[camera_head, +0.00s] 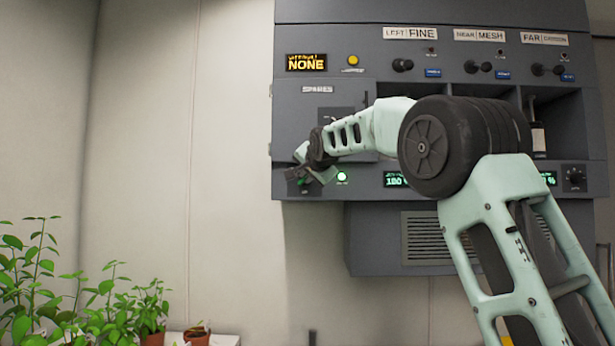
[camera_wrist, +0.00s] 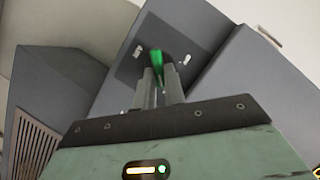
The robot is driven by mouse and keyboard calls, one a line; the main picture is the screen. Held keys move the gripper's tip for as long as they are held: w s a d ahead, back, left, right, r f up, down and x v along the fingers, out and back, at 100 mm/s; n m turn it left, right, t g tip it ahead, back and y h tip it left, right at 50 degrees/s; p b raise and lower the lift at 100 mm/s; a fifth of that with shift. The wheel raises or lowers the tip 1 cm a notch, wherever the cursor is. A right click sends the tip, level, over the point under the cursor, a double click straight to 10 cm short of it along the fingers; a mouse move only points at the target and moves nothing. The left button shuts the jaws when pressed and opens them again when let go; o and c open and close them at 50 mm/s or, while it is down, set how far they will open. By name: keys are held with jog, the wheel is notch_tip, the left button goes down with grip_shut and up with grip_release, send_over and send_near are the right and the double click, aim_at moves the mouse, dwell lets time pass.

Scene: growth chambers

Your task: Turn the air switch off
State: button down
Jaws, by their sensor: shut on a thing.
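The air switch (camera_wrist: 156,60) shows in the wrist view as a green lever on a dark plate, with small white labels on either side of it. My gripper (camera_wrist: 159,82) is shut on it, its two narrow fingers close together around the lever. In the head view my gripper (camera_head: 304,178) is at the lower left corner of the grey control cabinet (camera_head: 325,96). There the switch is mostly hidden by my gripper. A lit green lamp (camera_head: 341,176) is just right of my gripper.
Above are a display reading NONE (camera_head: 306,63), a yellow button (camera_head: 353,60) and several black knobs. A green display (camera_head: 396,180) is partly behind my arm. A bottle (camera_head: 538,138) stands in a right bay. Potted plants (camera_head: 150,312) are at lower left. The wall left of the cabinet is clear.

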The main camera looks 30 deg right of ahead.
jog(key=n+g+h, duration=0.1)
jog(key=n+h, duration=0.1)
jog(key=n, duration=0.2)
jog(key=a+n+g+h+p, duration=0.1)
jog(key=n+g+h, duration=0.1)
jog(key=n, duration=0.2)
jog(key=w+n+g+h+p, duration=0.1)
jog(key=n+h, duration=0.1)
jog(key=n, duration=0.2)
jog(key=shift+w+a+f+h, duration=0.1)
jog(key=shift+a+h, duration=0.3)
dwell(0.5)
jog(key=shift+n+g, duration=0.3)
jog(key=c, duration=1.5)
grip_release()
jog(key=shift+a, duration=0.1)
